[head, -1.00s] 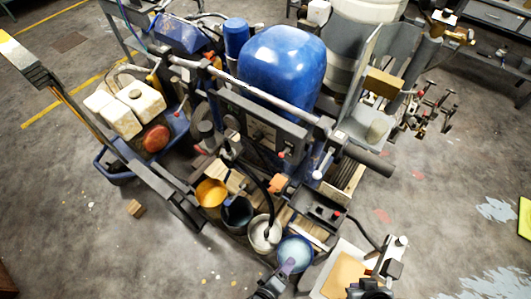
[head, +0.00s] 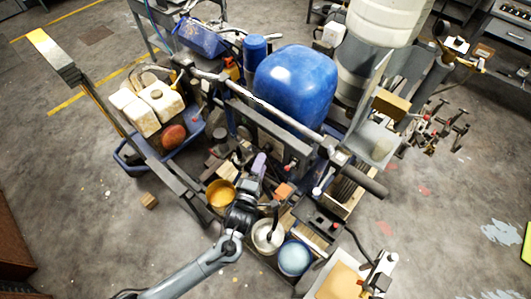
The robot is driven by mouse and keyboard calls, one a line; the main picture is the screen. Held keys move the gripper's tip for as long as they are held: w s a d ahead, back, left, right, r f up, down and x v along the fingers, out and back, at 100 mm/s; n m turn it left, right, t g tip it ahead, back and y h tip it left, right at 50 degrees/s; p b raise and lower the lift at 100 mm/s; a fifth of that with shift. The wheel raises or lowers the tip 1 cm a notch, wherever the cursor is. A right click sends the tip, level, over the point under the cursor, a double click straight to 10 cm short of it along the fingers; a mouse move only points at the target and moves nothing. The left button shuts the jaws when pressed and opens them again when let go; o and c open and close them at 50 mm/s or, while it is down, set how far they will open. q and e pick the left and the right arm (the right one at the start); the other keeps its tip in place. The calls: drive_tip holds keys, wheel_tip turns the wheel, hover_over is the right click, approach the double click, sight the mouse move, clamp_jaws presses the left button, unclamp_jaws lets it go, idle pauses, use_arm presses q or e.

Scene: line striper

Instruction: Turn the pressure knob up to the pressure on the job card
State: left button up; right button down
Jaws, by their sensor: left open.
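The line striper's blue rounded tank (head: 295,85) stands in the middle of the head view. A dark panel below it carries a small red knob-like part (head: 291,165); I cannot tell surely whether it is the pressure knob. My left gripper (head: 259,165) is open and empty, its purplish fingers in front of the machine's lower front, left of the red part and apart from it. The wrist and forearm come from the bottom left and hide part of the buckets. I cannot make out a job card or any pressure reading. My right gripper is not in view.
An orange bucket (head: 221,194), a pale bucket (head: 267,236) and a blue bucket (head: 295,258) stand in front. A handlebar (head: 245,97) crosses the machine. A blue cart (head: 133,155) with white jugs is left. Open floor (head: 80,200) lies left.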

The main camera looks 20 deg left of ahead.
sight(266, 151)
use_arm(q)
drive_tip(key=shift+w, duration=2.5)
drive_tip(key=c, duration=1)
drive_tip(key=shift+f, duration=0.1)
drive_tip(key=shift+c, duration=0.2)
